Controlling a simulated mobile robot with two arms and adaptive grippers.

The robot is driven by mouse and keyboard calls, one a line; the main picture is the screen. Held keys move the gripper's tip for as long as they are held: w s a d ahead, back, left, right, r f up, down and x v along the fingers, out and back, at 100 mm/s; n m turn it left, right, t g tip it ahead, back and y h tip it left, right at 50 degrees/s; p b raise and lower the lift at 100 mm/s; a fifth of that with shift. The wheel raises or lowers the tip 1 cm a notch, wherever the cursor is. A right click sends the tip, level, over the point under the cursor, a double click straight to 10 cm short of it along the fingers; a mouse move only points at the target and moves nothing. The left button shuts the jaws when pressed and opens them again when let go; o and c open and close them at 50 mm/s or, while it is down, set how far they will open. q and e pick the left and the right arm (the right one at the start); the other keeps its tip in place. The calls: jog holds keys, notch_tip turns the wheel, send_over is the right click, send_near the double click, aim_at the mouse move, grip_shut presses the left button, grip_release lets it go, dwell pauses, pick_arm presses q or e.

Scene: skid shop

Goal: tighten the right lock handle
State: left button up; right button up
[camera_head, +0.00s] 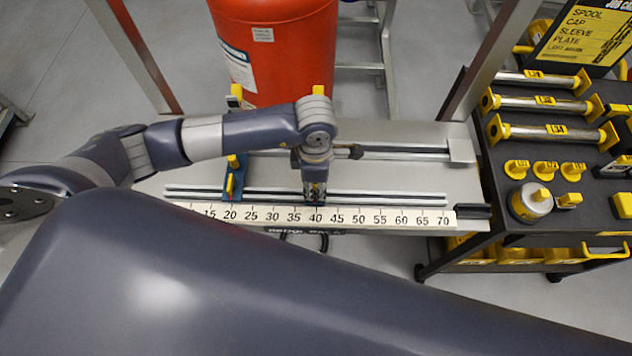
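My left arm reaches in from the left, and its gripper (315,190) points down over the front rail (390,198), near the 40 mark of the ruler (380,217). The fingers are small and dark here; I cannot tell whether they are open or shut, or whether they touch anything. A blue clamp block (236,180) with yellow handles stands on the rail near the 20 mark. A yellow upright piece (319,90) shows behind my wrist. No lock handle shows clearly under the gripper; my wrist and gripper may hide it. My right gripper is not in view.
A red cylinder (275,50) stands behind the bench. To the right, a dark cart (500,215) carries yellow-ended spools (545,104), several yellow caps (545,168) and a sign (580,30). Metal posts rise behind the bench. My own grey body fills the foreground.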

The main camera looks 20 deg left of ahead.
pick_arm(q)
jog(key=shift+c, duration=0.6)
grip_shut()
jog(key=shift+n, duration=1.8)
jog(key=shift+n, duration=1.7)
